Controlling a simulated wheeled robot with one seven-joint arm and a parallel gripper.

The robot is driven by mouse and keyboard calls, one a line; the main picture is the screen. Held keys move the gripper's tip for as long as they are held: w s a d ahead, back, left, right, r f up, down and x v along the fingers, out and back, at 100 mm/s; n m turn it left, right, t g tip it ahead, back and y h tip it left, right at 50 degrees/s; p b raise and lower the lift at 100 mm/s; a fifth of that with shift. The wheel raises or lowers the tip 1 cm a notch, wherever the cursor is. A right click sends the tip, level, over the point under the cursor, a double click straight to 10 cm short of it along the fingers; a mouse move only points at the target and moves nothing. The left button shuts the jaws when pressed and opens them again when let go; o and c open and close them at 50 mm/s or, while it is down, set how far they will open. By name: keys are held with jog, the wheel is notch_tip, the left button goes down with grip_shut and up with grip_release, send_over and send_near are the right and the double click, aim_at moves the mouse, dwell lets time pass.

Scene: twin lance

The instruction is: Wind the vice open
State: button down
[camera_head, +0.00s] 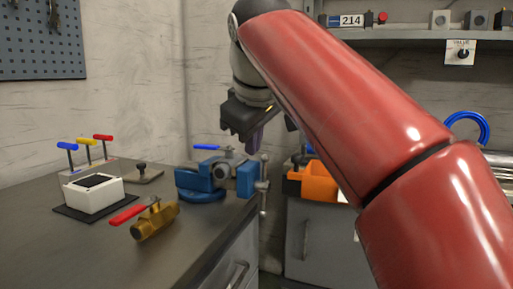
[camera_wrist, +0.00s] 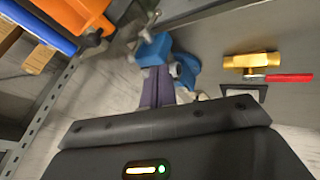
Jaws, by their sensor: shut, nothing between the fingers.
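The blue bench vice (camera_head: 207,177) stands at the right edge of the dark workbench in the head view. Its silvery handle bar (camera_head: 263,197) hangs upright at the vice's right end. In the wrist view the blue vice (camera_wrist: 154,48) lies beyond my fingers and is partly hidden by them. My gripper (camera_head: 252,152) points down above the right end of the vice, its purple fingers shut and empty. The fingers also show side by side in the wrist view (camera_wrist: 157,72). I cannot tell whether the fingertips touch the vice.
A brass valve with a red lever (camera_head: 155,220) lies on the workbench (camera_head: 90,255) in front of the vice. A white box (camera_head: 93,194) and several coloured levers stand to the left. An orange bin (camera_head: 319,184) sits on the cabinet behind, right of the vice.

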jog(key=b, duration=0.2)
send_near(262, 186)
jog(key=a+f, duration=0.2)
jog(key=a, duration=0.1)
jog(key=shift+w, duration=0.3)
jog(key=shift+w+d+f+p, duration=0.1)
jog(key=shift+w+d, duration=0.25)
jog(key=shift+w, duration=0.25)
jog(key=shift+w+d+p, duration=0.15)
jog(key=shift+w+d, duration=0.2)
jog(key=shift+w, duration=0.25)
jog(key=shift+w+d+f+p, duration=0.1)
jog(key=shift+w+d, duration=0.25)
jog(key=shift+w, duration=0.2)
jog(key=shift+s+r, duration=0.1)
jog(key=shift+r, duration=0.05)
